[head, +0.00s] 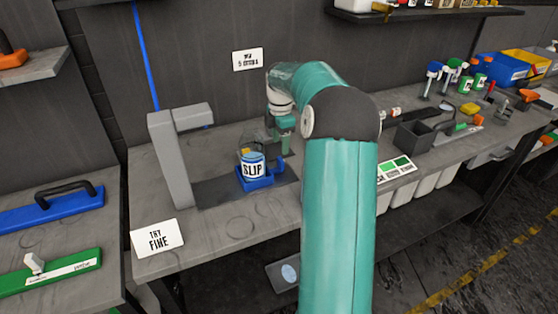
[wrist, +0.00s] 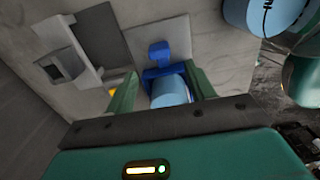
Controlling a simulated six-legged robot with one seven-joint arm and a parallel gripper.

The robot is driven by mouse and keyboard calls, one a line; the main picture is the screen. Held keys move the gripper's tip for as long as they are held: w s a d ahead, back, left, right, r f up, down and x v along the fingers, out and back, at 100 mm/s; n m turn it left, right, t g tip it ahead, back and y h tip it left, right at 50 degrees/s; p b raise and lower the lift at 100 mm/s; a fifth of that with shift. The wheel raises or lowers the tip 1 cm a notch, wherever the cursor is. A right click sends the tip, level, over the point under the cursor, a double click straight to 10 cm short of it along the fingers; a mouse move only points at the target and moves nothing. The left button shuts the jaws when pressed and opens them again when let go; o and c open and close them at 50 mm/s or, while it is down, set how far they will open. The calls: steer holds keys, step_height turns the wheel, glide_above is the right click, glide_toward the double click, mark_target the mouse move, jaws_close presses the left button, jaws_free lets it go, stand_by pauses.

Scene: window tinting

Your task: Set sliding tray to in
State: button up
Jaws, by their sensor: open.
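The sliding tray (head: 256,183) is a small blue holder with a blue knob on its right side. It sits on a dark grey plate (head: 215,191) and carries a clear jar labelled SLIP (head: 252,164). A grey post with an overhanging arm (head: 172,150) stands left of the tray. My gripper (head: 284,142) is above and behind the tray's right side, its lower part partly hidden. In the wrist view my gripper (wrist: 161,88) is open, with the jar (wrist: 170,92) between its green fingers in the picture. The blue tray and knob (wrist: 160,52) show just beyond; contact cannot be told.
A TRY FINE card (head: 157,238) stands at the bench's front left. A grey caddy (head: 418,135) and a green swatch card (head: 397,168) are right of my arm. Bottles and bins crowd the far right. The bench in front of the tray is clear.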

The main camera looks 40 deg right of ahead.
mark_target(280, 159)
step_height(280, 159, down, 8)
steer(key=shift+f, duration=0.2)
steer(key=shift+c, duration=0.4)
steer(key=shift+a, duration=0.1)
jaws_close()
